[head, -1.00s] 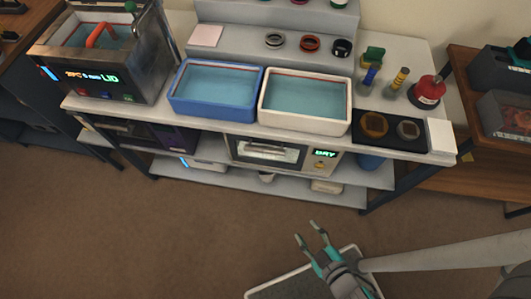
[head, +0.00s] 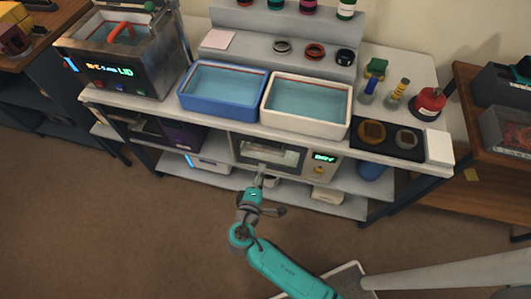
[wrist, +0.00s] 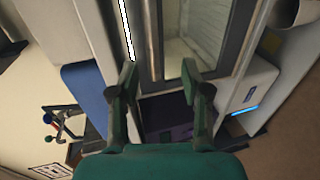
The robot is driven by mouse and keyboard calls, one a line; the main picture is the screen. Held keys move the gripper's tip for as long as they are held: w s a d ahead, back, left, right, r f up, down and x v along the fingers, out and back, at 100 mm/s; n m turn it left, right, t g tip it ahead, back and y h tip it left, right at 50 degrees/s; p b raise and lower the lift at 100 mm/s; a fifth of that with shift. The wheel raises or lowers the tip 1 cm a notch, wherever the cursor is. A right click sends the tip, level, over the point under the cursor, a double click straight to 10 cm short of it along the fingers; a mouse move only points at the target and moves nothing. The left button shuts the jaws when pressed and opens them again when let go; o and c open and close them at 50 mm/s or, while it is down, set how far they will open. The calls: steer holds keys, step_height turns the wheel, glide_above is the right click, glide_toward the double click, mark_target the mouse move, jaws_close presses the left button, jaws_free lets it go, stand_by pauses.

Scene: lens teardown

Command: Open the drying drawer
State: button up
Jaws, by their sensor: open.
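The drying unit (head: 322,168) sits on the shelf under the worktop, with a lit green DRY display at its right. Its drawer front (head: 268,152) has a pale window and looks shut. My gripper (head: 261,173) is just in front of the drawer's lower part. In the wrist view my gripper (wrist: 160,80) is open, its two fingers apart at the near end of the metal-framed drawer front (wrist: 208,30). A long metal bar (wrist: 152,35) runs toward the gap between the fingers. I cannot tell whether the fingers touch it.
A blue tub (head: 222,90) and a white tub (head: 306,104) of water stand on the worktop above. A dark purple box (head: 183,133) is left of the drying unit. A blue container (head: 372,169) is at its right.

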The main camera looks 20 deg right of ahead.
mark_target(265, 152)
steer(key=x, duration=0.3)
steer(key=r+x, duration=0.1)
steer(key=x, duration=0.6)
steer(key=shift+w+a+r, duration=0.1)
steer(key=shift+w+r, duration=0.05)
steer(key=shift+w, duration=0.5)
steer(key=shift+c, duration=0.2)
jaws_close()
